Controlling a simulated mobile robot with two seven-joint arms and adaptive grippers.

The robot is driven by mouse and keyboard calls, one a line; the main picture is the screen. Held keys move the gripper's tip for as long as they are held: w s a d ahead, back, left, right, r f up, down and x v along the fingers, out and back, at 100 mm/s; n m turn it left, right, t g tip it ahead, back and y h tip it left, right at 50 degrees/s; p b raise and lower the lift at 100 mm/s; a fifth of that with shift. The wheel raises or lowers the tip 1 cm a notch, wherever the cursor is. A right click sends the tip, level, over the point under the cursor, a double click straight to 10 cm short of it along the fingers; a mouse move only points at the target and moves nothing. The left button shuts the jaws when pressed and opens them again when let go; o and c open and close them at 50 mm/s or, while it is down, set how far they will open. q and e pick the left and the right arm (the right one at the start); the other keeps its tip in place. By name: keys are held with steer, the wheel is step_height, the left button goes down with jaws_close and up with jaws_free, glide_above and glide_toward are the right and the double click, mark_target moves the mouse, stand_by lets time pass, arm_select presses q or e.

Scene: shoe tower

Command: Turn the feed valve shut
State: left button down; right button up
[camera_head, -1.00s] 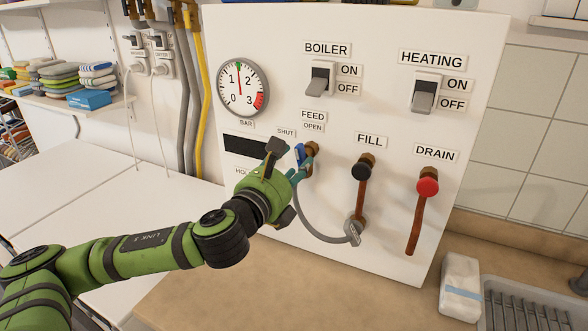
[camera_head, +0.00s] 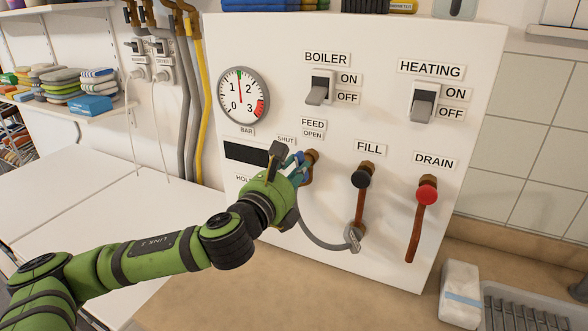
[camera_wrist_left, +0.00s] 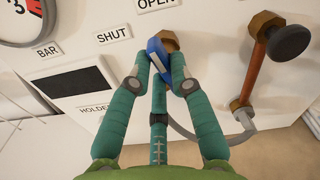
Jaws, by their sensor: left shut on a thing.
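The feed valve has a blue lever handle (camera_wrist_left: 156,55) on a brass fitting (camera_wrist_left: 169,41), seen in the left wrist view. In the head view the brass fitting (camera_head: 311,157) shows below the FEED and OPEN labels (camera_head: 313,128), and the handle is mostly hidden by my gripper. The SHUT label (camera_wrist_left: 112,34) lies left of the handle. My left gripper (camera_wrist_left: 157,68) is shut on the blue handle, with teal fingers on either side of it. It also shows in the head view (camera_head: 297,165). My right gripper is not in view.
The fill valve (camera_head: 362,178) with a black knob and the drain valve (camera_head: 427,190) with a red knob are right of the feed valve. A grey hose (camera_head: 322,243) hangs below. A pressure gauge (camera_head: 243,94) is upper left. The brown counter (camera_head: 300,290) is clear in front.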

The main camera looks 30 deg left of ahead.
arm_select(q)
steer(key=shift+f+n, duration=0.15)
steer(key=shift+n, duration=2.3)
steer(key=shift+f+n, duration=0.2)
steer(key=shift+n, duration=2.3)
steer(key=shift+f+n, duration=0.15)
steer(key=shift+n, duration=2.3)
steer(key=c, duration=1.1)
jaws_free()
